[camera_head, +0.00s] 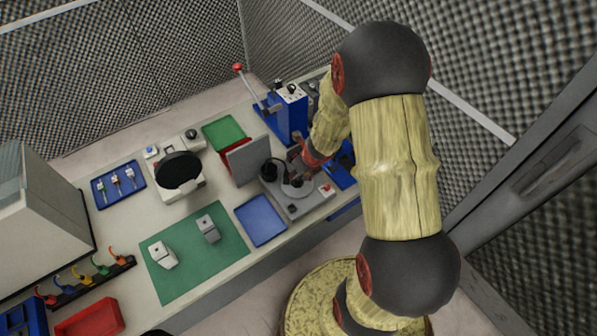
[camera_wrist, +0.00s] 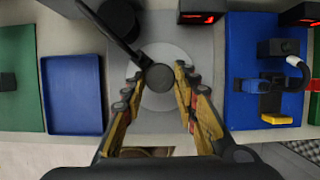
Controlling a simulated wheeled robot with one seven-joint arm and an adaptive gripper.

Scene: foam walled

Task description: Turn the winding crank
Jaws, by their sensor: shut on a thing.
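The winding crank (camera_wrist: 124,45) shows in the wrist view as a thin black bar running from the upper left to a round dark end over a pale disc (camera_wrist: 160,98). My gripper (camera_wrist: 160,76) has a finger on each side of that round end and is shut on it. A thick black cylinder (camera_wrist: 119,16) stands beside the bar. In the head view, the grey crank base (camera_head: 307,206) sits near the bench's front edge, with my gripper (camera_head: 299,163) reaching down onto it. My arm and gripper hide part of the crank there.
A blue tray (camera_head: 262,221) lies left of the base and a grey upright panel (camera_head: 248,161) stands behind it. A blue lever device (camera_head: 287,112) with a red-tipped lever is farther back. A green mat (camera_head: 190,270) with two grey blocks lies left.

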